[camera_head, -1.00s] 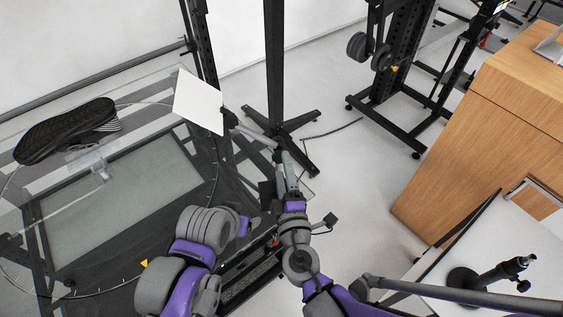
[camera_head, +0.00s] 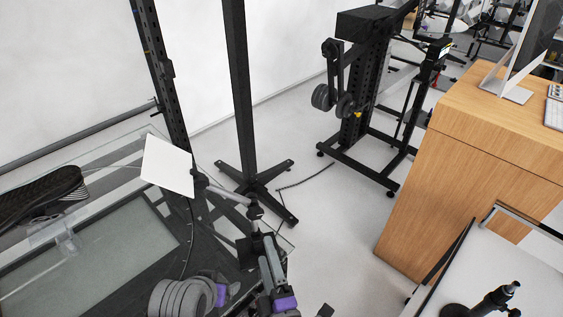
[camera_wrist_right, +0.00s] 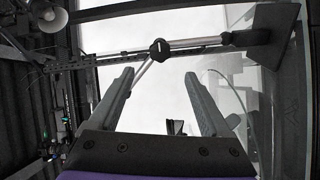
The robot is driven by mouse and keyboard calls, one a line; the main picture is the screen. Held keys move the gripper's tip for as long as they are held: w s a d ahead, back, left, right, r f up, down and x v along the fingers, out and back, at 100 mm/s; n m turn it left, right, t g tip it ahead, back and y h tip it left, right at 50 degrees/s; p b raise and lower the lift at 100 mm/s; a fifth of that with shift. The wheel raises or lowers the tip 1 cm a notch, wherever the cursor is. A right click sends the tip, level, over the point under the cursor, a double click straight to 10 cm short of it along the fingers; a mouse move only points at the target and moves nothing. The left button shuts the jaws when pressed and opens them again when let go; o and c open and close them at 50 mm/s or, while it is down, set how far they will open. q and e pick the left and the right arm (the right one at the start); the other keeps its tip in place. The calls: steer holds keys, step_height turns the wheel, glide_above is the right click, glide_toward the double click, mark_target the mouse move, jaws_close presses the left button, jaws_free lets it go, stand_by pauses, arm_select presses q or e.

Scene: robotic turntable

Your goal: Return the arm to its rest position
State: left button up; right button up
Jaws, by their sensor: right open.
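My right gripper (camera_head: 266,262) is low in the middle of the head view, beside the glass turntable's right edge. In the right wrist view its two grey fingers (camera_wrist_right: 158,78) stand wide apart with nothing between them. A black shoe (camera_head: 40,195) lies on the glass turntable (camera_head: 110,255) at the left, apart from the gripper. My left gripper does not show; a grey and purple arm part of mine is at the bottom edge.
A white panel (camera_head: 168,166) on a rod stands close to my right gripper. A black post with a splayed foot (camera_head: 256,190) is behind it. A wooden desk (camera_head: 470,160) and a white table (camera_head: 475,270) are at right. Open floor lies between.

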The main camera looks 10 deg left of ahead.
steer(key=shift+d, duration=0.1)
steer(key=w+d+f+m+g+h, duration=0.25)
steer(key=d+m+h, duration=0.2)
steer(key=d, duration=0.45)
steer(key=w+d+f+m+g+h, duration=0.1)
steer(key=w+d+f+m+h, duration=0.2)
steer(key=d+m, duration=0.4)
steer(key=s+d+f+m+g, duration=0.2)
steer(key=s+d+m+g, duration=0.5)
steer(key=s+d+m, duration=0.1)
steer(key=shift+s+d+f+y, duration=0.2)
steer(key=shift+s+f+y, duration=0.15)
steer(key=shift+s, duration=0.1)
steer(key=shift+m, duration=0.25)
